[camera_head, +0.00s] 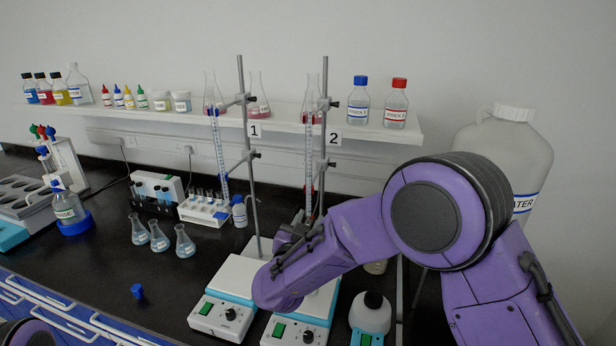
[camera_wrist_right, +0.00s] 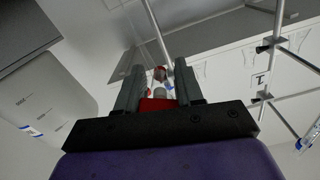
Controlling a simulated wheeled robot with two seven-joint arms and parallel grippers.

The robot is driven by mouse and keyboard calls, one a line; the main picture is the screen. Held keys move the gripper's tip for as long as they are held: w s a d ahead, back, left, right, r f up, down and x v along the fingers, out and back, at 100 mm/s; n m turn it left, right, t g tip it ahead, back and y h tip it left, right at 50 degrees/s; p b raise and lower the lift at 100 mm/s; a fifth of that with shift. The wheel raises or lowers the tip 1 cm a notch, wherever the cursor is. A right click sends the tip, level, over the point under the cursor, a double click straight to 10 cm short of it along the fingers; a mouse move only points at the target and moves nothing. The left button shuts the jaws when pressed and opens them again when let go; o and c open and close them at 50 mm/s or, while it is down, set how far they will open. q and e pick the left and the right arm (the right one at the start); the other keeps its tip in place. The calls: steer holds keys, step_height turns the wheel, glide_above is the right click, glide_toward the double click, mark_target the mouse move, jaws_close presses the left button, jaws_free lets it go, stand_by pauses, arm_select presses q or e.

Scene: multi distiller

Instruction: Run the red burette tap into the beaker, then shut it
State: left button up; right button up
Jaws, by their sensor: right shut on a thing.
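The burette (camera_head: 309,150) marked 2 hangs upright on a rod stand in the head view. Its lower end, with a little red (camera_head: 309,190) showing, runs down behind my right arm. My right gripper (camera_head: 292,236) is at the foot of this burette, partly hidden by my own arm. In the right wrist view its two fingers (camera_wrist_right: 157,92) are shut on a red part (camera_wrist_right: 158,104), which looks like the red tap. I cannot make out the beaker; my arm covers most of the stirrer plate under this burette. My left gripper is out of view.
A second burette (camera_head: 218,155) marked 1 stands left, over another stirrer plate (camera_head: 225,295). Several small flasks (camera_head: 159,238) and a blue cap (camera_head: 137,291) are on the black bench. A shelf (camera_head: 160,116) with bottles runs behind. A large water container (camera_head: 505,150) stands right.

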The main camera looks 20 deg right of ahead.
steer(key=shift+r+n+p, duration=0.25)
steer(key=shift+n+p, duration=0.85)
steer(key=shift+f+n, duration=0.1)
steer(key=shift+n, duration=0.3)
steer(key=shift+f, duration=0.2)
steer(key=shift+r+n, duration=0.15)
steer(key=shift+n, duration=0.95)
steer(key=o, duration=1.1)
steer(key=shift+s+d, duration=0.1)
